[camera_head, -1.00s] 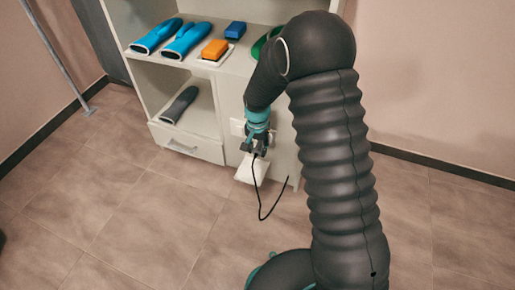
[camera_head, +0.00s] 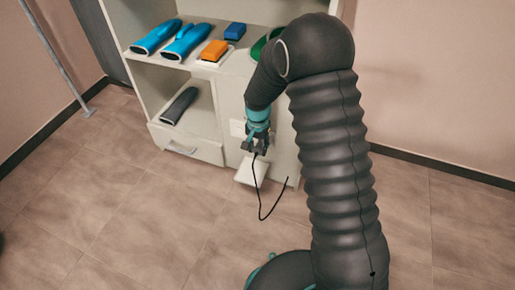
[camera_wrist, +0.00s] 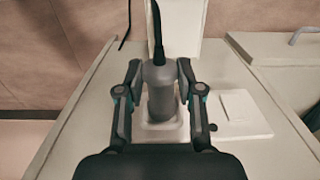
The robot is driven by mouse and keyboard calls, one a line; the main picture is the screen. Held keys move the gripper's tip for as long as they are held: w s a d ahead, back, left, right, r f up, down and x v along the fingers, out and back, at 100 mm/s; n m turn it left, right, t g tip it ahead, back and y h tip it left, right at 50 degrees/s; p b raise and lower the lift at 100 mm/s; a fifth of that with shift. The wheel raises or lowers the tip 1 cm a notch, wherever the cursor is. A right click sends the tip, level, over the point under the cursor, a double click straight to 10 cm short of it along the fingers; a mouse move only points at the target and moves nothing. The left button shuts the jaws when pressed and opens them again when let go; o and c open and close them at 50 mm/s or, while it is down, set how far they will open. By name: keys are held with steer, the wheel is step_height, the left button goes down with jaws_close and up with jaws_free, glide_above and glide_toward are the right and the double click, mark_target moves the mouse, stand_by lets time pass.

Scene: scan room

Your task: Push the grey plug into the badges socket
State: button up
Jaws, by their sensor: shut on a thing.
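The grey plug (camera_wrist: 159,95) is between the two fingers of my gripper (camera_wrist: 160,100) in the wrist view. My gripper is shut on it, and its black cord (camera_wrist: 157,30) runs away at the top. The plug's front end is over a pale socket plate (camera_wrist: 175,134); I cannot tell if it is inside the opening or just in front of it. In the head view my gripper (camera_head: 255,147) is at the cabinet's side panel, and the plug is too small to make out. No badges label is readable.
A white box (camera_head: 250,174) juts out below my gripper. The cord (camera_head: 261,205) hangs down. The floor in front is clear.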

steer(key=shift+w, duration=0.15)
steer(key=o, duration=1.2)
steer(key=shift+o, duration=0.2)
step_height(320, 180, up, 12)
